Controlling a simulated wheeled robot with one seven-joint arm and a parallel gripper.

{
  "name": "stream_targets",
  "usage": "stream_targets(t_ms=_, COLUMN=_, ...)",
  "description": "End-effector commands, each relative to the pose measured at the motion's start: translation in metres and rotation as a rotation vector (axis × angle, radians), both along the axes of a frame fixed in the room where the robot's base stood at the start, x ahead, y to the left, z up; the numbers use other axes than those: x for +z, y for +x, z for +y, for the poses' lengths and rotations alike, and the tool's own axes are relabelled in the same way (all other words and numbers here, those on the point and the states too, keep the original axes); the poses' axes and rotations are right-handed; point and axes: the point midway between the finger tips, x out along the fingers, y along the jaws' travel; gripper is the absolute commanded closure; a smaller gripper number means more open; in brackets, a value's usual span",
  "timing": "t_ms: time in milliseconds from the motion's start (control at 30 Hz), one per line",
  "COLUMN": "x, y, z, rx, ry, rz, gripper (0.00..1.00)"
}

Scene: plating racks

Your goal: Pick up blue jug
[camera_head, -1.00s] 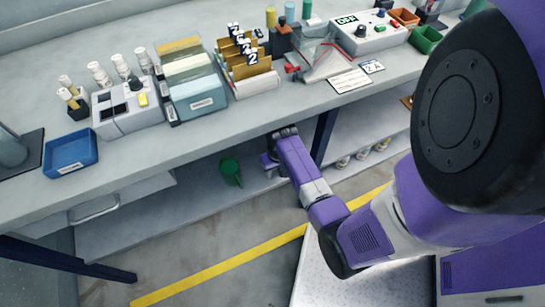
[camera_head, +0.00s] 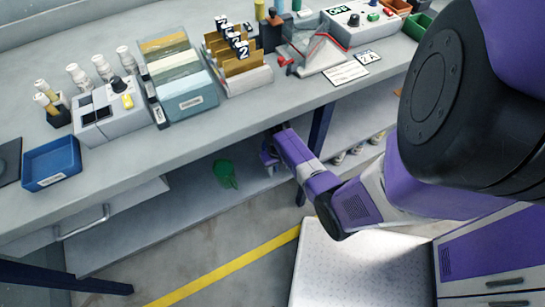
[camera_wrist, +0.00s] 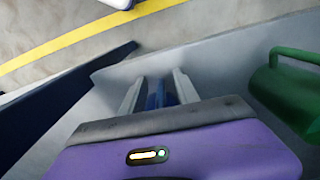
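My gripper reaches under the bench, over the lower shelf, in the head view (camera_head: 268,156). In the wrist view its two pale fingers (camera_wrist: 157,92) stand apart, with gaps around a narrow blue shape (camera_wrist: 153,97) that looks like part of the blue jug. Most of that shape is hidden behind the purple gripper body, and I cannot tell whether a finger touches it. I cannot make out the blue jug in the head view. A green jug (camera_head: 224,173) stands on the lower shelf to the left of my gripper, and its handle shows in the wrist view (camera_wrist: 288,88).
The bench top (camera_head: 195,135) overhangs the lower shelf (camera_head: 150,225). A dark blue bench leg (camera_head: 318,135) stands just right of my gripper. Several small white items (camera_head: 357,149) sit on the shelf beyond it. A blue tray (camera_head: 52,165) and racks are on top.

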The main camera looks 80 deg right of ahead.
Motion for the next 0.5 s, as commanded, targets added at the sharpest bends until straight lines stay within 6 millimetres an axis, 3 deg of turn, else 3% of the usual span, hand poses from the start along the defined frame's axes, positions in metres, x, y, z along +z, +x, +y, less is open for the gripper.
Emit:
stream_targets(t_ms=167, x=0.0004, y=0.0002, z=0.0000, rx=0.000, ry=-0.001, rz=-0.001, gripper=0.63)
stream_targets(t_ms=367, x=0.0005, y=0.0003, z=0.0001, rx=0.000, ry=-0.001, rz=-0.001, gripper=1.00)
stream_targets(t_ms=500, x=0.0004, y=0.0003, z=0.0002, rx=0.001, ry=-0.001, rz=-0.001, gripper=1.00)
